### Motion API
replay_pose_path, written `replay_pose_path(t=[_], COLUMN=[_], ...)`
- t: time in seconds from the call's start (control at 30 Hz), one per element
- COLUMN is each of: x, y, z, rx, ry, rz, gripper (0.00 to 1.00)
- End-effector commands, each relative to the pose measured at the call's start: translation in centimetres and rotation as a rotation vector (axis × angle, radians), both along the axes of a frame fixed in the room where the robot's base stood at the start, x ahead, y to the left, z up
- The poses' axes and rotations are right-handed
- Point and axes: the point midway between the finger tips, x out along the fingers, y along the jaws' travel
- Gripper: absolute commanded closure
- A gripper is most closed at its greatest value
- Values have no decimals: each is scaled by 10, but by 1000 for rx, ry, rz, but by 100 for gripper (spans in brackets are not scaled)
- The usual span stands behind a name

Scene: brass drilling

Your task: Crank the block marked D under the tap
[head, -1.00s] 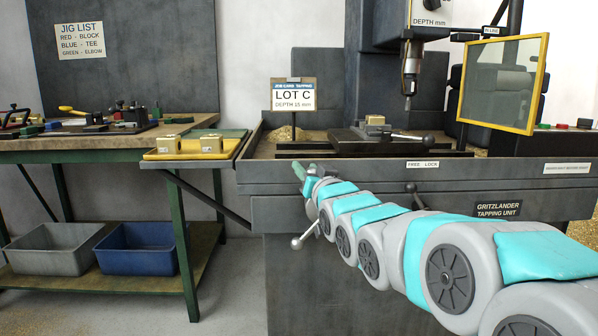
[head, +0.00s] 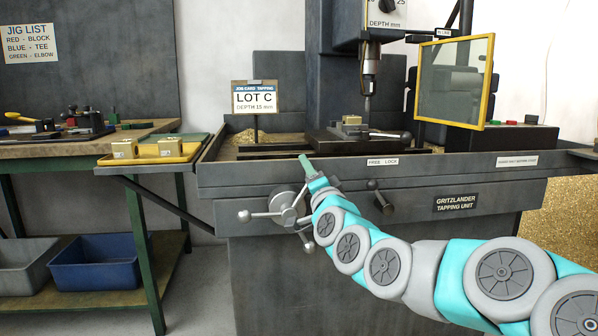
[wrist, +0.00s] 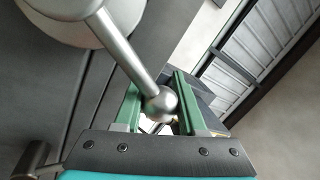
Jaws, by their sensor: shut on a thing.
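A steel crank (head: 284,205) with ball-ended spokes sits on the front of the tapping unit. My gripper (head: 307,168) is at its upper right spoke. In the wrist view, my green fingers (wrist: 156,90) are shut on that spoke's ball knob (wrist: 160,106). One brass block (head: 351,120) sits in the vice (head: 340,135) on the machine bed, below and slightly left of the tap (head: 368,100). Two more brass blocks (head: 124,148) (head: 170,147) stand in the yellow tray on the left. I cannot read a letter on any block.
The yellow tray (head: 142,160) sits on a shelf beside the machine. A smaller lever (head: 380,196) is right of the crank, below the FREE / LOCK label (head: 382,162). A yellow-framed guard (head: 453,82) stands at the right.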

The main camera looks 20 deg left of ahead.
Motion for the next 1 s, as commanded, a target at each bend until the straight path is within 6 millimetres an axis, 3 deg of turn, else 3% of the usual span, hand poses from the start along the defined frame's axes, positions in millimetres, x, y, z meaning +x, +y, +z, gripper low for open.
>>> replay_pose_path(t=[0.3, 0.83, 0.87, 1.0], x=[6, 7, 6, 6], y=[-9, -10, -10, -10], z=[-8, -9, -9, -8], rx=[99, 117, 117, 117], ry=[64, 75, 75, 74], rz=[1, 1, 1, 1], gripper=[100, 100, 58, 48])
